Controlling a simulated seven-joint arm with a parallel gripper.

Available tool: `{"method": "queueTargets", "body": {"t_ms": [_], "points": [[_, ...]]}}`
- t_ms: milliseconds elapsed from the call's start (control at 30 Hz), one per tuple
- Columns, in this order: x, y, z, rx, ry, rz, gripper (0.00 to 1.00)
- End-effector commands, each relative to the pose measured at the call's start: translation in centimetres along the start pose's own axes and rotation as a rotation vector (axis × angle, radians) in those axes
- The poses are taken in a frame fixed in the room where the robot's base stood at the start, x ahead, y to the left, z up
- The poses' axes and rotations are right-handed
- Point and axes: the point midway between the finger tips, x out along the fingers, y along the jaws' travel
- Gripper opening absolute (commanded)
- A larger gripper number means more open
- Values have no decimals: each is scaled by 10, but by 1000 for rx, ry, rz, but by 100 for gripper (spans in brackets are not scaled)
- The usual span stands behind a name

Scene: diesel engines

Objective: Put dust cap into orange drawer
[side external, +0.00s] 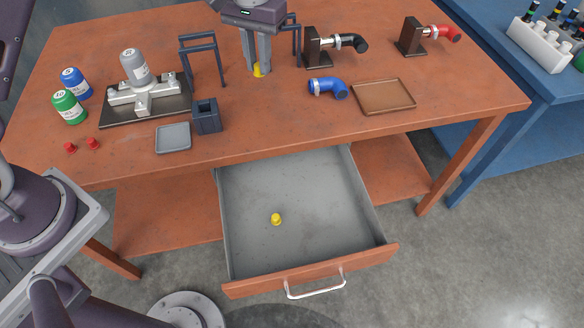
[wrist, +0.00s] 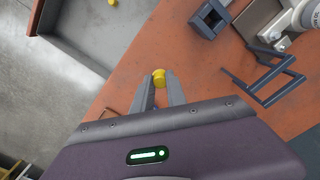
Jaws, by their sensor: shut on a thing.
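A yellow dust cap (side external: 259,70) is between the fingertips of my gripper (side external: 258,68) at the back of the orange table (side external: 240,136). The wrist view shows the same cap (wrist: 158,77) between the fingertips (wrist: 159,82), with the fingers shut on it. I cannot tell whether it is clear of the tabletop. The orange-fronted drawer (side external: 313,271) is pulled open below the table's front edge. Its grey inside also shows in the wrist view (wrist: 88,35). A second yellow cap (side external: 276,219) stands on the drawer floor.
A blue elbow pipe (side external: 328,88) and brown tray (side external: 384,97) lie to the right of my gripper. A dark stand (side external: 202,60), dark square holder (side external: 206,116) and grey tray (side external: 173,138) are to the left. Red caps (side external: 93,143) lie near the front left.

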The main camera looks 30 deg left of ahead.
Motion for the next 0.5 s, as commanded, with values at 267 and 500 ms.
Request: {"method": "queueTargets", "body": {"t_ms": [267,500], "points": [[0,124,60,318,1,-1,0],[0,172,98,462,1,-1,0]]}}
